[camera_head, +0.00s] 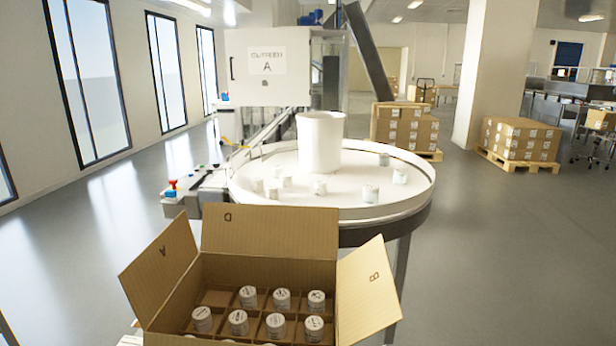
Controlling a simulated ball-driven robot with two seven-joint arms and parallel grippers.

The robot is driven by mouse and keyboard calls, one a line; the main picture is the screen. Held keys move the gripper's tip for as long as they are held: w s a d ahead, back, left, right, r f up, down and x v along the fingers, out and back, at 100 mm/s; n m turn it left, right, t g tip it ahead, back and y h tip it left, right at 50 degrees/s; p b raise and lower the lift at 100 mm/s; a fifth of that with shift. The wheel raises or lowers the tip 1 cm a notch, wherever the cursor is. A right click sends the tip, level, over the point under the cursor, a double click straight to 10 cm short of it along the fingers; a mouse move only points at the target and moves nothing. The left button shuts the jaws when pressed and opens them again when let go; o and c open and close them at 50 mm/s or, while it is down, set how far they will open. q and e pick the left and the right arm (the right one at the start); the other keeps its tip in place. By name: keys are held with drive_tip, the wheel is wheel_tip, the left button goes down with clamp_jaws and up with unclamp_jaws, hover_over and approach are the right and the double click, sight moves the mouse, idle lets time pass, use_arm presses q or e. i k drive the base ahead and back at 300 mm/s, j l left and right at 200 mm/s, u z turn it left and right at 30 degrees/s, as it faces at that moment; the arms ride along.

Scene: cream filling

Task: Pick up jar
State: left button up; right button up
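Several small white jars stand on the round white turntable (330,200) in the middle of the view. Some back and left compartments look empty. Neither of my grippers is in view.
A large white cylinder (320,143) rises from the turntable's middle. A control panel with a red knob (172,188) is at its left. The box flaps stand open, nearest the turntable's front. Pallets of cartons (404,127) (521,139) stand behind; the floor at right is clear.

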sight(277, 171)
drive_tip(key=j+z, duration=0.2)
drive_tip(key=j, duration=0.2)
drive_tip(key=j+z, duration=0.15)
drive_tip(key=j, duration=0.3)
drive_tip(key=j+z, duration=0.2)
drive_tip(key=j, duration=0.2)
drive_tip(key=k+j+z, duration=0.2)
drive_tip(key=j, duration=0.2)
drive_tip(key=j+z, duration=0.2)
drive_tip(key=j, duration=0.2)
drive_tip(key=k+j+z, duration=0.15)
drive_tip(key=j, duration=0.2)
drive_tip(key=k+j+z, duration=0.2)
drive_tip(key=j, duration=0.2)
drive_tip(key=j+z, duration=0.2)
drive_tip(key=j, duration=0.25)
drive_tip(key=j+z, duration=0.25)
drive_tip(key=j, duration=0.2)
drive_tip(key=k+j+z, duration=0.2)
drive_tip(key=j, duration=0.2)
drive_tip(key=j+z, duration=0.25)
drive_tip(key=j, duration=0.2)
